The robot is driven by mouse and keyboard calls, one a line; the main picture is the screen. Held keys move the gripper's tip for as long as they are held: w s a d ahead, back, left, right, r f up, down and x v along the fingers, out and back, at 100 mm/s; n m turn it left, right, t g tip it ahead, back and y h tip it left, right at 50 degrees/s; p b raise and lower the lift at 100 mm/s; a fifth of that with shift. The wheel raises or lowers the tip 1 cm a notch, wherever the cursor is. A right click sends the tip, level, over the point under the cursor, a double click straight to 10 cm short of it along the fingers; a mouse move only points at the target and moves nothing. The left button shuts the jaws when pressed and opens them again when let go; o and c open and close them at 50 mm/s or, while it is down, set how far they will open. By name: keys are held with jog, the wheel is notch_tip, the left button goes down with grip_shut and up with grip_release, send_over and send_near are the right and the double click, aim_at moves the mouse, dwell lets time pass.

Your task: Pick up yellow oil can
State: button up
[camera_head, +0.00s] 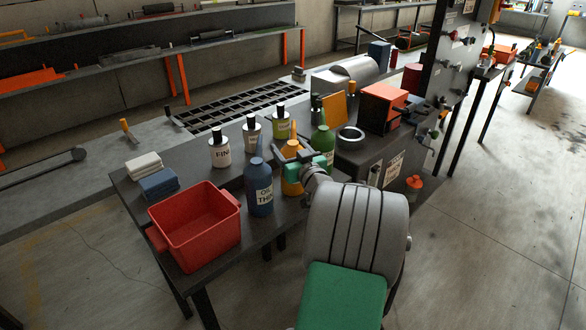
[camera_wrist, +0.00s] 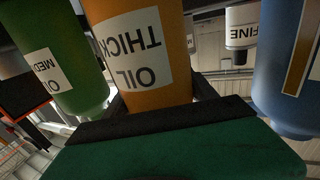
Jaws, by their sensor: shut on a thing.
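The yellow oil can (camera_head: 291,180) is an orange-yellow bottle standing near the front edge of the dark table. In the wrist view its label reads "OIL THICK" (camera_wrist: 138,55), upside down. My gripper (camera_head: 295,160) is shut on it, with the fingers around its body. In the head view the gripper and wrist hide part of the can. The gripper's fingers (camera_wrist: 160,112) also show in the wrist view. I cannot tell whether the can is lifted off the table.
A blue bottle (camera_head: 259,190) stands close on the left and a green bottle (camera_head: 324,142) close on the right. Behind are several labelled bottles, including a white "FINE" one (camera_head: 220,150). A red bin (camera_head: 196,228) and folded cloths (camera_head: 157,184) are at the left.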

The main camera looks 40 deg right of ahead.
grip_shut()
jog(key=shift+r, duration=0.1)
dwell(0.4)
notch_tip(320, 180, up, 10)
dwell(0.3)
jog(key=shift+s, duration=0.1)
